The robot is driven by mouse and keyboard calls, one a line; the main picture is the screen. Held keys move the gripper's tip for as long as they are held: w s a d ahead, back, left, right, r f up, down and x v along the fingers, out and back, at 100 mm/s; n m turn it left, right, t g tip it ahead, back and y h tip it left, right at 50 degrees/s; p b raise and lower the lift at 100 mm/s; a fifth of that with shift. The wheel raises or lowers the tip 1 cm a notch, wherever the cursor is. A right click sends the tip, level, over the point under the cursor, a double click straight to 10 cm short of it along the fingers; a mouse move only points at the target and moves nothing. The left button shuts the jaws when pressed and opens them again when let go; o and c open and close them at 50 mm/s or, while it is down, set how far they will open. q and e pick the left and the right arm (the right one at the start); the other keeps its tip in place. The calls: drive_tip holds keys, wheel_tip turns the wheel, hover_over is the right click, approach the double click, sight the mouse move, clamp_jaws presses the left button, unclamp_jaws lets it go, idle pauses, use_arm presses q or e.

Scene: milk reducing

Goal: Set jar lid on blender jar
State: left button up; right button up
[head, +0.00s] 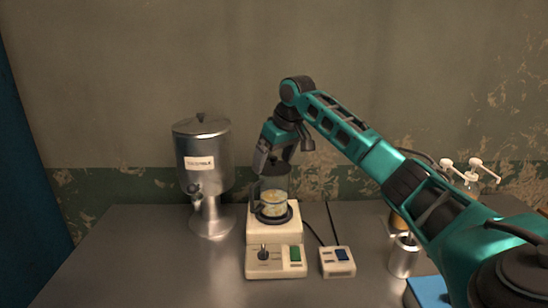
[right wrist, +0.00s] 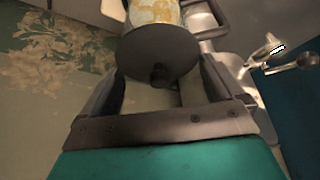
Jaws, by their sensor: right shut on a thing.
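The blender jar (head: 274,203) is clear, with yellowish contents, and stands upright on the cream blender base (head: 274,235). My right gripper (head: 274,164) points down right over the jar's top. In the right wrist view the jar lid (right wrist: 158,50), a dark round disc with a small knob, is between the fingers of the right gripper (right wrist: 160,70), which is shut on it. The jar (right wrist: 153,14) shows just beyond the lid. I cannot tell whether the lid touches the jar's rim. In the head view the fingers mostly hide the lid. My left gripper is not in view.
A steel dispenser (head: 203,160) with a tap stands left of the blender. A small cream box (head: 338,262) with a blue switch is to its right. A metal cup (head: 404,256), pump bottles (head: 470,177) and a blue item (head: 430,290) lie farther right. The table's front left is clear.

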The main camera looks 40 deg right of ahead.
drive_tip(key=shift+f, duration=0.1)
idle(0.5)
drive_tip(key=o, duration=0.6)
drive_tip(key=shift+o, duration=0.2)
drive_tip(key=shift+r, duration=3.05)
